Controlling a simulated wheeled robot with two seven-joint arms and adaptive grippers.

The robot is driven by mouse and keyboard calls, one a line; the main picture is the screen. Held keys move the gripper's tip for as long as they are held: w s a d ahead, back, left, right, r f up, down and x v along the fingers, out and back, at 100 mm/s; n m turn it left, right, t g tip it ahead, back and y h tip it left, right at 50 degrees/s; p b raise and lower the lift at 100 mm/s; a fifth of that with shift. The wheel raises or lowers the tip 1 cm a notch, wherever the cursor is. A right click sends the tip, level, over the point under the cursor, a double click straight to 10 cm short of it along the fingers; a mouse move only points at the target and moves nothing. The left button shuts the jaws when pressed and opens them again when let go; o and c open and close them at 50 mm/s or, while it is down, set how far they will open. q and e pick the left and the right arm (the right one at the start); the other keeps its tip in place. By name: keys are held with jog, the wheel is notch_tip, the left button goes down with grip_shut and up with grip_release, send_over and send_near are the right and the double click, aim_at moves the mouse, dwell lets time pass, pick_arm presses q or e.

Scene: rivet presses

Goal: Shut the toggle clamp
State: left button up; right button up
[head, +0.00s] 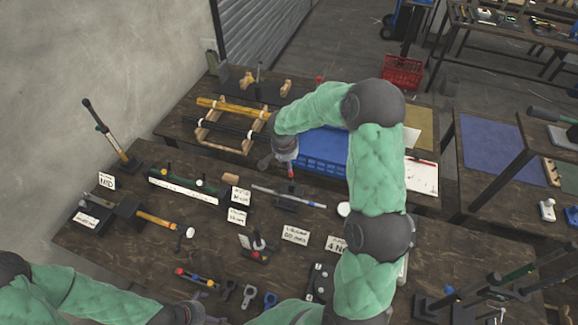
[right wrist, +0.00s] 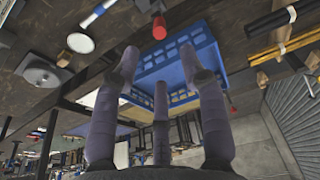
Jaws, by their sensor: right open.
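The likely toggle clamp (head: 290,196) is a dark base with an upright, red-tipped lever, on the bench around a grey rod with a blue end. In the right wrist view its red knob (right wrist: 158,28) shows at the top, beyond the fingertips. My right gripper (head: 282,156) is above and behind the clamp in the head view, close to the red tip. Its fingers (right wrist: 155,75) are spread with nothing between them. Contact with the lever cannot be made out.
A blue crate (head: 322,150) stands just behind the clamp. A wooden rack with bars (head: 228,120) is to its left. A small red-and-black device (head: 257,250), label cards and a hammer (head: 160,220) lie in front. My right arm covers the bench to the right.

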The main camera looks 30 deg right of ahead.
jog(key=shift+v, duration=0.8)
jog(key=shift+d, duration=0.1)
jog(key=c, duration=0.6)
jog(key=shift+w+d+r+p, duration=0.2)
jog(key=shift+w+d+p, duration=0.1)
jog(key=shift+p, duration=0.15)
grip_shut()
jog(key=w+d+g+y+p, duration=0.2)
jog(key=w+d+p, duration=0.3)
jog(key=d+p, duration=0.15)
jog(key=p, duration=0.4)
send_over(291, 177)
jog(key=w+d, duration=0.5)
jog(key=d, duration=0.1)
notch_tip(291, 177, down, 9)
jog(key=shift+s+a+f+p, duration=0.25)
jog(key=shift+s+a, duration=0.1)
jog(key=shift+a, duration=0.25)
jog(key=shift+s+a+f+p, duration=0.25)
jog(key=shift+s+a+p, duration=0.05)
jog(key=shift+a, duration=0.25)
jog(key=shift+s+a+f+p, duration=0.25)
jog(key=shift+s+a+f, duration=0.1)
jog(key=shift+a, duration=0.25)
